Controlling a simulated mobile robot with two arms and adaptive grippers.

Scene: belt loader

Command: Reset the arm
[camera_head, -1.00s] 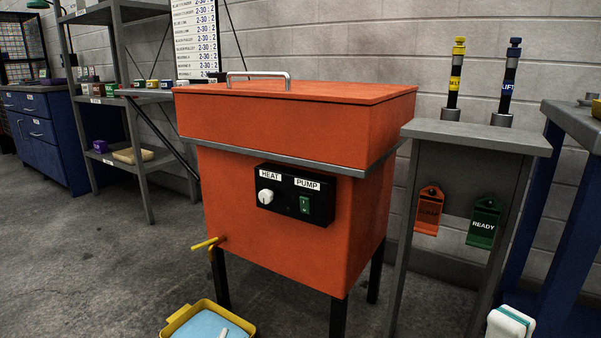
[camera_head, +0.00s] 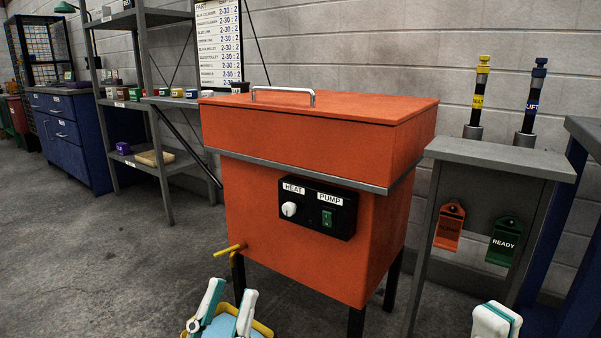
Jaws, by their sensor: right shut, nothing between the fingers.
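My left gripper (camera_head: 233,290) is at the bottom of the view, its two white and teal fingers spread apart with nothing visible between them. It appears in front of a yellow tray (camera_head: 265,329) with a light blue inside; I cannot tell whether it touches the tray. My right gripper (camera_head: 497,318) is at the bottom right, its white and teal fingers closed together and empty. The rest of both arms is out of view.
An orange washer tank (camera_head: 300,245) with a lid handle, HEAT knob and PUMP switch stands ahead. A grey stand (camera_head: 500,155) to its right holds two upright tools and hanging SCRAP and READY tags. Shelves (camera_head: 150,18) and a blue cabinet (camera_head: 65,140) are at left. Open floor (camera_head: 90,270) lies at lower left.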

